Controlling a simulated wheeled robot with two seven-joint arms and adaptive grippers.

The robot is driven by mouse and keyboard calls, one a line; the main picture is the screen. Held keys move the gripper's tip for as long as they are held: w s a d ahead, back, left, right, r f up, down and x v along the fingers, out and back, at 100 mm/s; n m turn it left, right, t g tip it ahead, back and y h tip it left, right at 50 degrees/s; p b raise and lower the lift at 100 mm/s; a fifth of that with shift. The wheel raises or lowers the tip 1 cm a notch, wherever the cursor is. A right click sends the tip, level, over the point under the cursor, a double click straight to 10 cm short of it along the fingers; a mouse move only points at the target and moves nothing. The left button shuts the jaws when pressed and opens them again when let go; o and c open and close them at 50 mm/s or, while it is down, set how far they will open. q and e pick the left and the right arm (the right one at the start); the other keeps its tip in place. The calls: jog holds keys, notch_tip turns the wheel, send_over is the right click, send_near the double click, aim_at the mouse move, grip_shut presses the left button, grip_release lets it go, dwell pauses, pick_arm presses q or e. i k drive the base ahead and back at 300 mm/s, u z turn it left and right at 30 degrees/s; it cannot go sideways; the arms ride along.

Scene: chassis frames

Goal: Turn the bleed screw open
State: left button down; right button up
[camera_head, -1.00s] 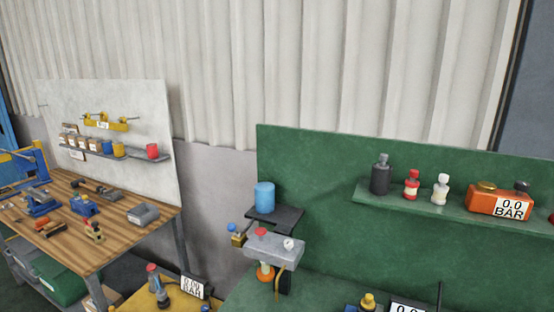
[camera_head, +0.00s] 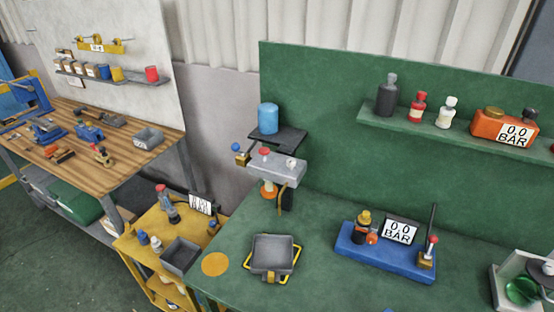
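No part labelled as the bleed screw can be made out at this size. A grey block (camera_head: 276,168) is mounted at the left end of the green bench, with a red cap (camera_head: 264,153) on top. A brass fitting with a blue knob (camera_head: 238,148) is at its left, and an orange part and a curved yellow tube (camera_head: 281,198) are below it. A blue-based unit (camera_head: 376,260) on the bench has a yellow-topped fitting (camera_head: 364,218), a "0.0 BAR" display (camera_head: 400,231) and a red-topped post (camera_head: 432,244). Neither gripper is in view.
A grey tray (camera_head: 272,252) with yellow handles and an orange disc (camera_head: 215,264) are on the green bench (camera_head: 320,290). A blue cylinder (camera_head: 268,118) stands on a dark bracket. A yellow cart (camera_head: 150,240) stands at left. Bottles and an orange gauge (camera_head: 503,128) fill the shelf.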

aim_at(291, 162)
jog(key=z, duration=0.05)
jog(key=k, duration=0.5)
jog(key=u, duration=1.6)
jog(key=i, duration=1.1)
jog(key=z, duration=1.8)
